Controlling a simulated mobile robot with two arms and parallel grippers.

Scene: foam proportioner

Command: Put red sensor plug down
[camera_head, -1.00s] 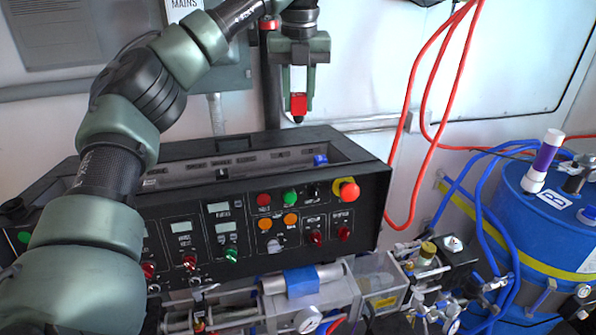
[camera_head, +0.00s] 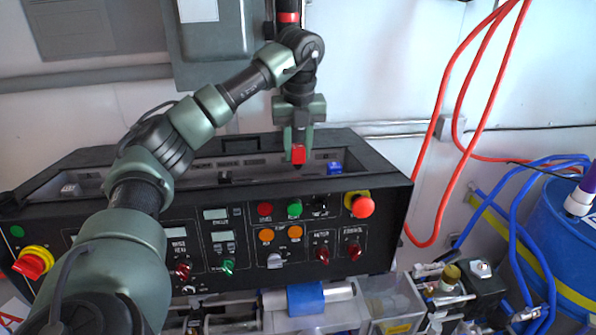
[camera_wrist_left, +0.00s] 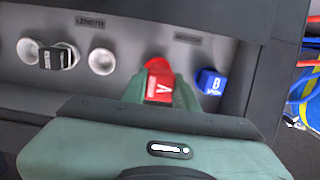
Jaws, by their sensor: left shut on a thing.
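My left gripper (camera_head: 298,140) is shut on the red sensor plug (camera_head: 298,154) and points down over the open trough on top of the black control box (camera_head: 120,181). In the left wrist view the red plug (camera_wrist_left: 159,88), marked A, shows between the fingertips. A blue plug (camera_wrist_left: 211,82), marked B, sits just right of it on the trough's panel; it also shows in the head view (camera_head: 334,168). Whether the red plug touches the panel cannot be told. My right gripper is in neither view.
The left wrist view shows a black plug (camera_wrist_left: 52,59) and a bare white round socket (camera_wrist_left: 102,62) left of the red plug. Red hoses (camera_head: 447,150) hang on the wall at right. A blue drum (camera_head: 572,235) stands at far right.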

